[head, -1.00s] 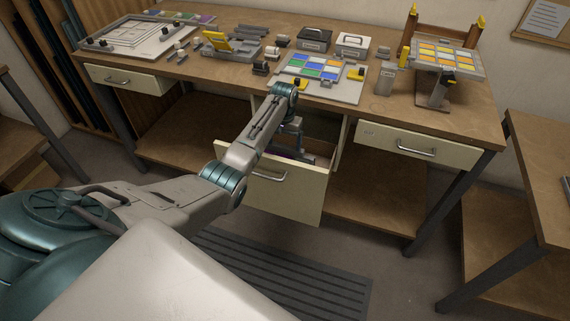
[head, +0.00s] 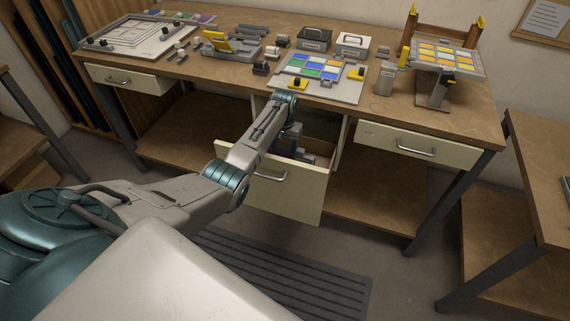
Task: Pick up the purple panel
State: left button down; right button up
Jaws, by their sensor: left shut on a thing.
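An open drawer (head: 299,194) in the middle of the bench stands pulled out. My left arm reaches over its front, and my left gripper (head: 303,158) is down inside it. The gripper is shut on the purple panel (head: 283,149), of which only a small dark purple-blue patch shows beside the gripper. The fingertips and most of the panel are hidden by the arm and the drawer front. My right gripper is out of view.
On the bench above are a tray of coloured tiles (head: 318,73), a stand with yellow tiles (head: 437,55), a black box (head: 314,40) and a white box (head: 353,44). Closed drawers (head: 404,141) flank the open one. A slatted mat (head: 300,275) lies on the floor.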

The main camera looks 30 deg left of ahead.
pick_arm(q)
notch_tip(320, 180, up, 9)
jog(key=shift+w+b, duration=0.1)
jog(key=shift+b, duration=0.55)
jog(key=shift+r, duration=0.55)
